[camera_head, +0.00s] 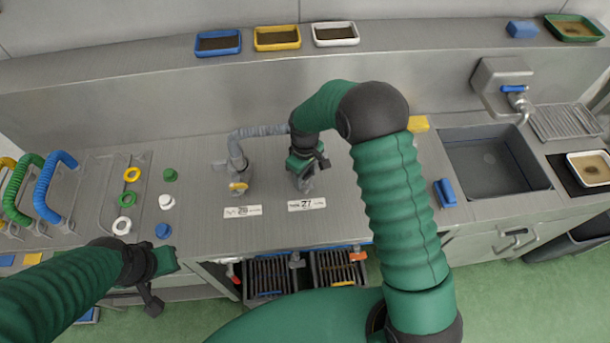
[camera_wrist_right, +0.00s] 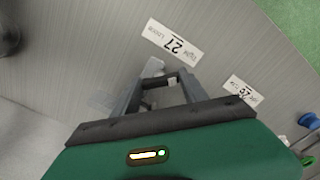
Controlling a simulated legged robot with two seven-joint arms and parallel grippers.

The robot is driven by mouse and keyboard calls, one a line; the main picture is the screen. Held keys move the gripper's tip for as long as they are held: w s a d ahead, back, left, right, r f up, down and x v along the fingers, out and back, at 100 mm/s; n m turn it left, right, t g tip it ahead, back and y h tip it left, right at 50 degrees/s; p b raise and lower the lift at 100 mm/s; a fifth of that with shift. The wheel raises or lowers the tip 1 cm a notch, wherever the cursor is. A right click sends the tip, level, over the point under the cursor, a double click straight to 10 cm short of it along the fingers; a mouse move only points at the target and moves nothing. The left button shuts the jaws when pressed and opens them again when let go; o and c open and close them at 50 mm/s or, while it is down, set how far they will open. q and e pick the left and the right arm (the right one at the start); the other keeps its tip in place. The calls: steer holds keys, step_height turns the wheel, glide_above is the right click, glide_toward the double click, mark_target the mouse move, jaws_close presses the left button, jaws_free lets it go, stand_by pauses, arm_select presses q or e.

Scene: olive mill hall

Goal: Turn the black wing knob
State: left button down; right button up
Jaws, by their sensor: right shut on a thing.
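My right gripper (camera_head: 304,184) reaches down to the bench top just behind the label marked 27 (camera_head: 307,204). In the right wrist view its two grey fingers (camera_wrist_right: 160,84) are closed on a small dark piece (camera_wrist_right: 159,82), which looks like the black wing knob. The gripper and arm hide most of the knob in the head view. A grey fitting (camera_wrist_right: 153,67) shows just beyond the fingertips. My left gripper (camera_head: 158,281) is over the bench's front edge at lower left, away from the knob; its fingers do not show clearly.
A yellow knob (camera_head: 238,187) on a grey pipe stands left of my right gripper, behind another label (camera_head: 243,211). A blue block (camera_head: 445,192) and a sink (camera_head: 490,165) are on the right.

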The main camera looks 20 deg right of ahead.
steer(key=m, duration=0.4)
steer(key=shift+w+r+m, duration=0.15)
steer(key=shift+w+m, duration=0.1)
steer(key=shift+m, duration=0.05)
steer(key=m, duration=0.4)
steer(key=shift+m, duration=0.3)
steer(key=o, duration=1.1)
steer(key=shift+o, duration=1.4)
steer(key=shift+s, duration=0.1)
step_height(320, 180, up, 17)
steer(key=b, duration=0.2)
steer(key=shift+f, duration=0.2)
